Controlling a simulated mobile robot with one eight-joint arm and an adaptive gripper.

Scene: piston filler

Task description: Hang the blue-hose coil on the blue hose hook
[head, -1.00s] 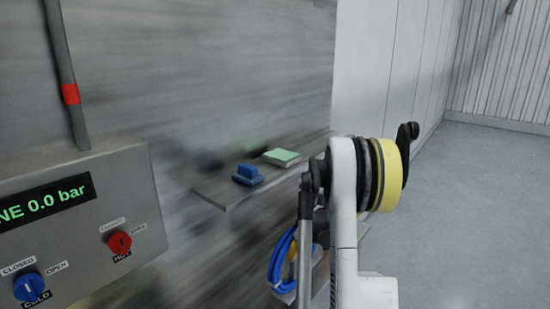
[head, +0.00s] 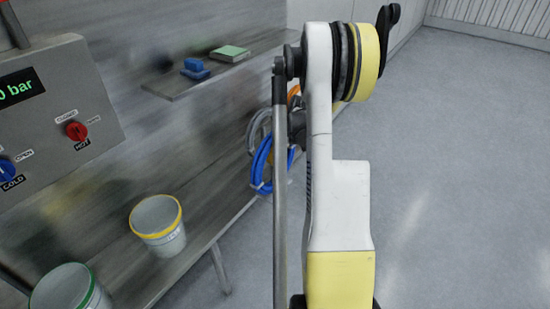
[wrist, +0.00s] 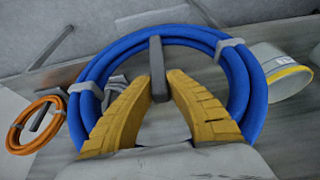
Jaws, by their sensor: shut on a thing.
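The blue-hose coil (wrist: 249,82) fills the middle of the wrist view, with grey bands around it. My gripper (wrist: 159,85) has its yellow fingers closed on a grey band at the coil's far side. The coil also shows in the head view (head: 264,168), left of my arm and beside the bench edge; my arm hides part of it and the gripper. A grey part (wrist: 118,84) shows through the coil, partly behind a finger; I cannot tell if it is the blue hose hook. No hook is clearly visible in the head view.
An orange hose coil (wrist: 17,138) hangs at the left of the wrist view. The bench (head: 190,262) holds a yellow-rimmed bucket (head: 158,232) and a green-rimmed bucket (head: 66,290). A shelf (head: 160,93) and control box (head: 85,120) are above. Floor at right is clear.

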